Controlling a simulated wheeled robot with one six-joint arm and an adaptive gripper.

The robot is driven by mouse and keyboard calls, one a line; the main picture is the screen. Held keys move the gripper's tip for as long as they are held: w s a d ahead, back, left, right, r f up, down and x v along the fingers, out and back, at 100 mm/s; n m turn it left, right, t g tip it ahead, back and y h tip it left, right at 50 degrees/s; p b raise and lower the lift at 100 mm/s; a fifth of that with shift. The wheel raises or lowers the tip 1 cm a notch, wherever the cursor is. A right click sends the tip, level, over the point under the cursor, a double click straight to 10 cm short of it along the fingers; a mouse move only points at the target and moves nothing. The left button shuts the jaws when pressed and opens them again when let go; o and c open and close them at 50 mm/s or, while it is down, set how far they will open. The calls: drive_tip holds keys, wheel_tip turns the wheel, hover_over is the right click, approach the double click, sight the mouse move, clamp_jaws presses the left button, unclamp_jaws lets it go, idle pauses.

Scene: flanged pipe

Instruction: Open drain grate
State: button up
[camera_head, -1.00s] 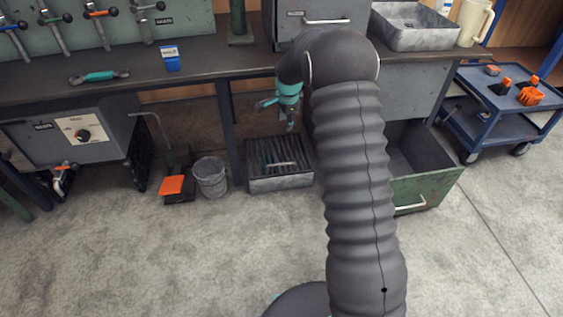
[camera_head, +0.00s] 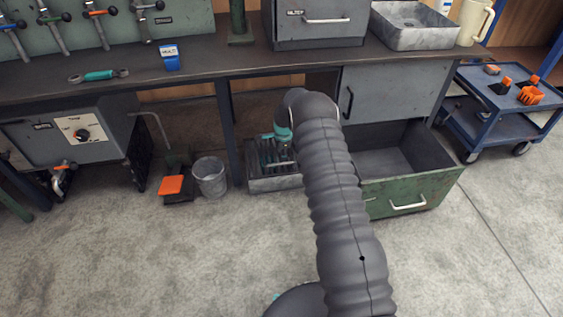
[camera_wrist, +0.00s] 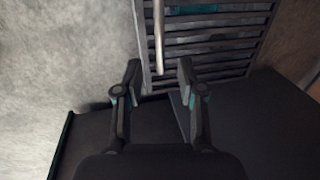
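The drain grate (camera_head: 268,158) is a dark slatted panel on a grey metal box (camera_head: 272,184) on the floor under the bench. My arm partly hides it in the head view. In the wrist view the grate (camera_wrist: 215,42) fills the upper middle, with a light metal bar handle (camera_wrist: 158,35) running along its slats' left side. My gripper (camera_wrist: 158,80) is open, its two fingers apart, with the lower end of the handle in line with the gap between them. I cannot tell whether the fingers touch it. In the head view my gripper is mostly hidden by my arm.
A metal bucket (camera_head: 210,178) and an orange pedal (camera_head: 171,185) stand left of the box. An open green drawer (camera_head: 420,190) is close on the right. The bench top (camera_head: 210,68) overhangs the grate. The floor in front is clear.

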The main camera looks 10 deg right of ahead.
sight(282, 164)
drive_tip(key=f, duration=0.3)
drive_tip(key=w+f, duration=0.1)
drive_tip(key=f, duration=0.2)
drive_tip(key=shift+w+f, duration=0.2)
drive_tip(key=shift+f, duration=0.15)
clamp_jaws()
